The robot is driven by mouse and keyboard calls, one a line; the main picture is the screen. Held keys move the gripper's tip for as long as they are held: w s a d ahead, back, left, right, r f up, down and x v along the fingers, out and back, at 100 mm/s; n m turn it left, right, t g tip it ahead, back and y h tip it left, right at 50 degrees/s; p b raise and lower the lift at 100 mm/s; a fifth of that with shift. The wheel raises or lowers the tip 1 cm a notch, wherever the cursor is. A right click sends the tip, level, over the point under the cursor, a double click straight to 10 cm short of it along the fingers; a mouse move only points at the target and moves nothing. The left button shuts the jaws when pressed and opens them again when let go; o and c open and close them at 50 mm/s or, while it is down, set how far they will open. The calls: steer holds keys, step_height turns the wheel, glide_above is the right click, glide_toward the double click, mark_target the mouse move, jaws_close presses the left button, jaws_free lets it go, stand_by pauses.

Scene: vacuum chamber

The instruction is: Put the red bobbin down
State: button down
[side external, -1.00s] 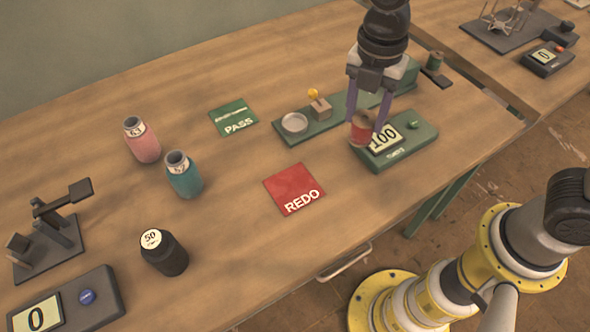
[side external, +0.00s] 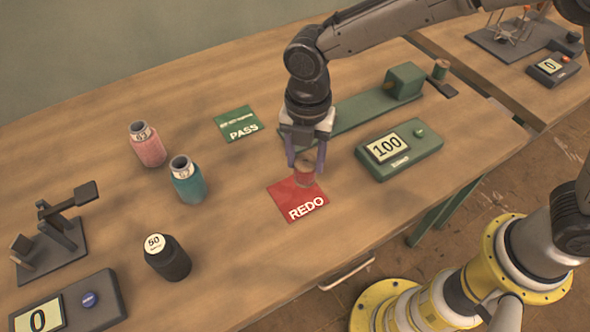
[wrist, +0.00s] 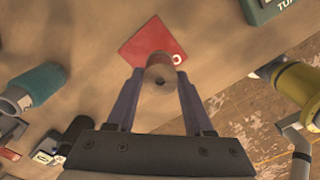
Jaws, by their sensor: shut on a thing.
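The red bobbin (side external: 305,174) is held upright between the fingers of my gripper (side external: 306,162), over the upper right part of the red REDO card (side external: 291,205). In the wrist view the bobbin (wrist: 161,75) shows its pale round end with a dark hole, between the two purple fingers of my gripper (wrist: 160,88). The red card (wrist: 147,40) shows beyond it. I cannot tell whether the bobbin's base touches the card. The green PASS card (side external: 237,124) lies bare at the back left.
A green counter reading 100 (side external: 399,150) sits to the right. Bare table surrounds the REDO card's front.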

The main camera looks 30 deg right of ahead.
mark_target(295, 163)
steer(key=shift+w+a+f, duration=0.3)
steer(key=shift+w+f, duration=0.1)
steer(key=shift+f, duration=0.2)
steer(key=shift+w+a+f, duration=0.3)
steer(key=shift+w+f, duration=0.1)
steer(key=shift+f, duration=1.75)
steer(key=shift+f, duration=0.1)
steer(key=shift+c, duration=1.4)
jaws_free()
steer(key=shift+f, duration=0.1)
step_height(295, 163, up, 12)
steer(key=shift+r, duration=0.2)
